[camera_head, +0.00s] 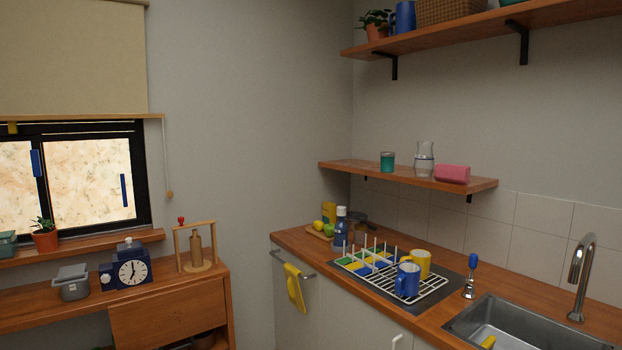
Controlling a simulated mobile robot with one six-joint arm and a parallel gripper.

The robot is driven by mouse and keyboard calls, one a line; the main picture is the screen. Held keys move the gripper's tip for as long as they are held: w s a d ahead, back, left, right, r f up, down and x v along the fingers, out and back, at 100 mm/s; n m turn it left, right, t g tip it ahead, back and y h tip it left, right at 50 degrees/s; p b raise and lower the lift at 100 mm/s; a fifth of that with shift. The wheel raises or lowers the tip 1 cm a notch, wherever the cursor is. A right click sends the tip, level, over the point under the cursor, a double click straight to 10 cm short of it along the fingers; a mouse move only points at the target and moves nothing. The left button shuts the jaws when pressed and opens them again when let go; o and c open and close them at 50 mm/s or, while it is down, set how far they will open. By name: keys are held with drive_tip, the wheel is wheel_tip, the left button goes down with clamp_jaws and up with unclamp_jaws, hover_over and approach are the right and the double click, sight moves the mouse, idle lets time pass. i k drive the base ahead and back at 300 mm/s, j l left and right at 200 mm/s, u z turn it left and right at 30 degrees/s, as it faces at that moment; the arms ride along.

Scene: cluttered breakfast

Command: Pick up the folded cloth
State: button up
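A pink, rounded block-shaped thing (452,174) lies at the right part of the lower wall shelf; it looks like a folded cloth, but it is too small to be sure. A yellow cloth (295,287) hangs over a rail on the front of the counter, at its left end. My gripper is not in view.
A glass jug (424,159) and a teal jar (387,161) stand left of the pink thing on the lower shelf (350,168). Below are a dish rack (432,288) with a blue mug (407,280) and a yellow mug (416,261), a sink (520,325) and a tap (580,275).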

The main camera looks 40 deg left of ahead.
sight(454, 174)
drive_tip(key=u, duration=0.8)
